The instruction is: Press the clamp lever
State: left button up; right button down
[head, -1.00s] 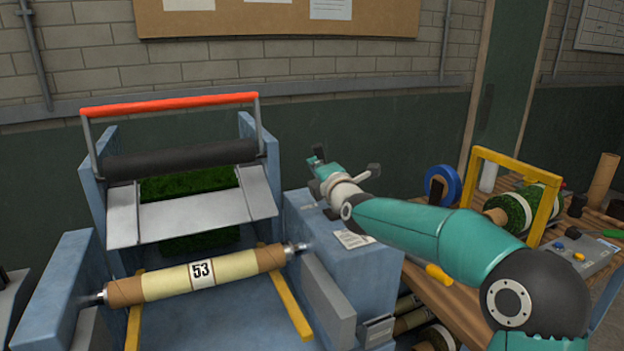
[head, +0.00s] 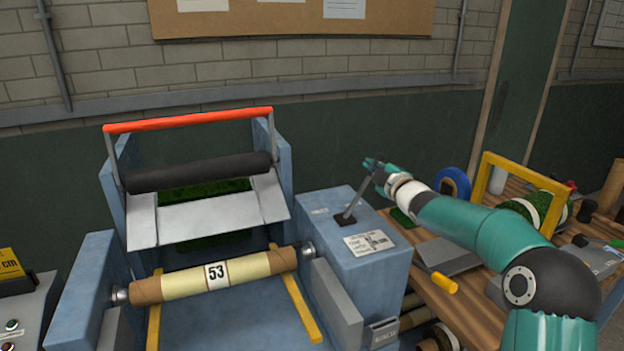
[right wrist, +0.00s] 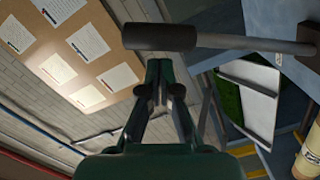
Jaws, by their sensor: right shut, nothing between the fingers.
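The clamp lever (head: 350,207) is a thin grey rod rising from a slot on top of the blue housing (head: 325,208), tilted to the right. My right gripper (head: 373,164) is shut and empty at the lever's upper end; the head view does not show clearly whether they touch. In the right wrist view the lever's dark crosspiece (right wrist: 160,37) lies just beyond the shut fingertips (right wrist: 160,70). A tube numbered 53 (head: 180,281) lies across the blue frame, with grey collars at both ends. My left gripper is out of view.
A red handle bar (head: 188,119) and a black roller (head: 198,173) stand behind the tube. A wooden bench (head: 455,279) at the right holds a yellow frame (head: 485,172), a blue ring (head: 455,182) and a turf roll (head: 522,209).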

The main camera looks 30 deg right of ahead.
jog(key=shift+s+d+f, duration=0.1)
jog(key=shift+d+f, duration=0.1)
jog(key=shift+d, duration=0.4)
jog(key=shift+d+f, duration=0.1)
jog(key=shift+d, duration=0.05)
jog(key=s+a+r+b, duration=0.2)
jog(key=s+a+b, duration=0.3)
jog(key=s, duration=0.5)
jog(key=shift+s+a+r+b, duration=0.15)
jog(key=shift+a+r+b, duration=0.1)
jog(key=shift+b, duration=0.7)
